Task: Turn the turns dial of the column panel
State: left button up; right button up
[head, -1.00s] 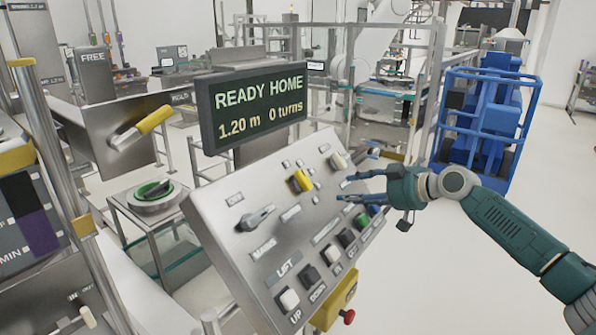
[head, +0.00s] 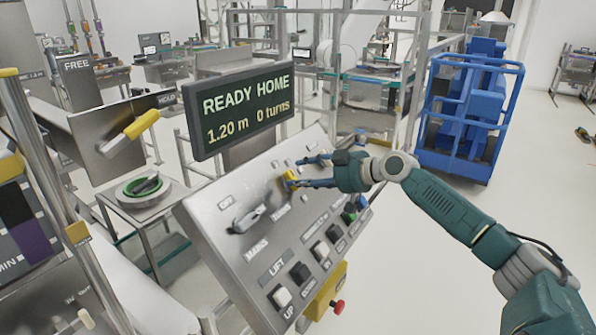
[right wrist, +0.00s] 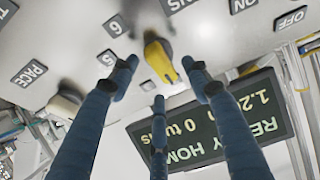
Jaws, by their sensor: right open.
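The column panel (head: 200,225) is a sloped grey metal console. Its turns dial (head: 288,178) is a yellow knob on the upper part, with the label TURNS below it. In the right wrist view the yellow dial (right wrist: 160,60) is between and ahead of my fingers. My right gripper (head: 297,172) is open, its dark blue fingers spread around the dial; I cannot tell whether any touches it. The display (head: 245,108) above reads "READY HOME, 1.20 m, 0 turns". My left gripper is not in view.
A grey mains switch (head: 248,218) sits left of the dial. Lift buttons (head: 282,296) line the lower edge, with a red knob (head: 338,307) below. A pale pace knob (right wrist: 65,103) is near the dial. A blue cage cart (head: 470,120) stands at the back right.

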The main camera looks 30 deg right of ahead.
jog(key=shift+x, duration=1.25)
jog(key=shift+d, duration=0.1)
jog(key=c, duration=1)
jog(key=shift+p, duration=0.3)
jog(key=shift+c, duration=0.3)
jog(key=shift+r, duration=0.1)
